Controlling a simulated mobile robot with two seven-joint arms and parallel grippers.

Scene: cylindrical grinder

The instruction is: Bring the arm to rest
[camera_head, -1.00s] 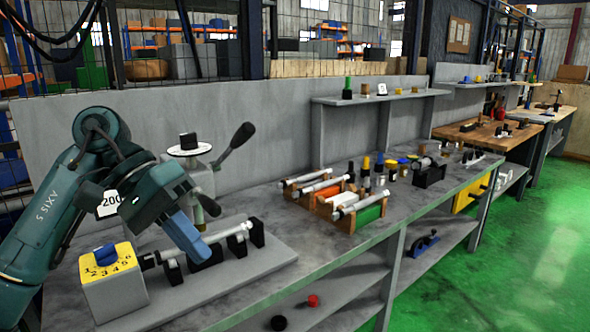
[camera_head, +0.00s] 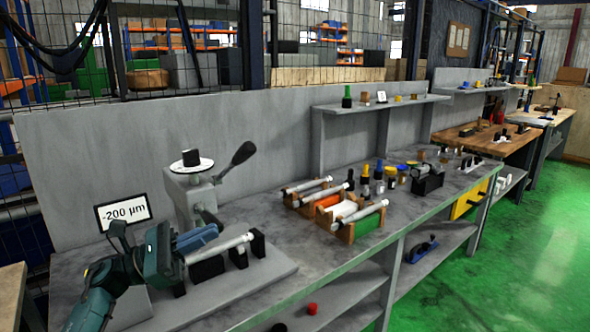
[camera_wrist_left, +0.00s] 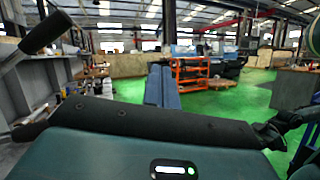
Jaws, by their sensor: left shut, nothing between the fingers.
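My left arm (camera_head: 120,285) is dark teal and comes in at the lower left of the head view, bent low in front of the grinder. Its gripper (camera_head: 211,232) has blue fingers that point right, in front of the silver shaft (camera_head: 236,243); whether they touch it cannot be told. The fingers are shut with nothing between them. In the left wrist view the gripper (camera_wrist_left: 162,80) shows as two blue fingers side by side, pointing out towards the hall. The grinder (camera_head: 190,195) stands behind, with a black lever (camera_head: 243,153). My right gripper is not in view.
A display reading -200 µm (camera_head: 123,212) stands behind my arm. Orange, white and green trays (camera_head: 340,230) with shafts lie further right on the grey bench (camera_head: 300,258). The green floor (camera_head: 500,260) on the right is clear.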

